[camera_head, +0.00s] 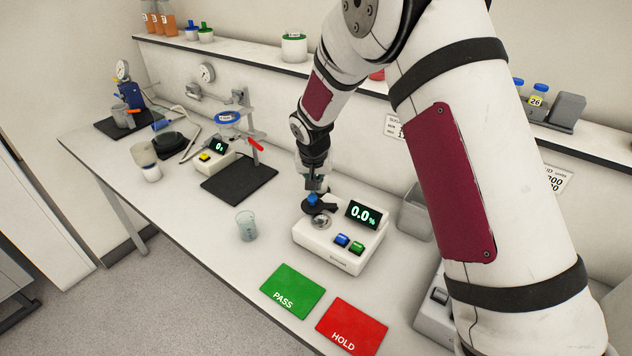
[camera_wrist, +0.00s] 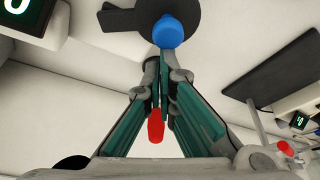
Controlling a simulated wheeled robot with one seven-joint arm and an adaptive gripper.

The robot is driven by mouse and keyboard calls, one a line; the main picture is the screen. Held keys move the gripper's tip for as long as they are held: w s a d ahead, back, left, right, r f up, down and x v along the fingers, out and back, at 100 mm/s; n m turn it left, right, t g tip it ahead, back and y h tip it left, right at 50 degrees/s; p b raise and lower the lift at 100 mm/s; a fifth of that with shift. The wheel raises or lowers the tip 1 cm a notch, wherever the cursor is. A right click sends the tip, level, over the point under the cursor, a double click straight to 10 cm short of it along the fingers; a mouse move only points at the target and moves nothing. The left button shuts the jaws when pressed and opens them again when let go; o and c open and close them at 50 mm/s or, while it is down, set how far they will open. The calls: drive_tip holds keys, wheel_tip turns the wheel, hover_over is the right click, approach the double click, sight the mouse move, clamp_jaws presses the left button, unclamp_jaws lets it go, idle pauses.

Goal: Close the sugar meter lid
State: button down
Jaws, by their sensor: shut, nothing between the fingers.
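The sugar meter (camera_head: 312,236) is a white box with a display reading 0.0%, a blue and a green button, and a round metal sample well (camera_head: 321,221). Its black lid (camera_head: 323,206) with a blue knob (camera_head: 312,199) is at the back of the well, which shows uncovered. In the wrist view the lid (camera_wrist: 125,18) and its blue knob (camera_wrist: 171,31) are at the top. My gripper (camera_head: 314,187) is just above the knob, pointing down. In the wrist view its fingertips (camera_wrist: 158,68) are together and empty, close beside the knob; I cannot tell whether they touch it.
A glass beaker (camera_head: 246,225) stands left of the meter. A green PASS card (camera_head: 292,289) and a red HOLD card (camera_head: 352,327) lie in front. A stand with a black base (camera_head: 240,182) is at left. A grey container (camera_head: 414,214) stands close at right.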

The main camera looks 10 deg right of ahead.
sight(311, 198)
drive_tip(key=n, duration=0.1)
drive_tip(key=s+n+y, duration=0.1)
drive_tip(key=n, duration=0.1)
drive_tip(key=shift+s+a+n, duration=0.3)
drive_tip(key=shift+a, duration=0.05)
drive_tip(key=n, duration=0.1)
drive_tip(key=s+n+y, duration=0.1)
drive_tip(key=n, duration=0.1)
drive_tip(key=shift+s+a, duration=0.1)
drive_tip(key=shift+s, duration=0.2)
drive_tip(key=shift+s+a+n+y, duration=0.15)
drive_tip(key=shift+s+n+y, duration=0.15)
drive_tip(key=shift+s+n, duration=0.15)
drive_tip(key=shift+s, duration=0.35)
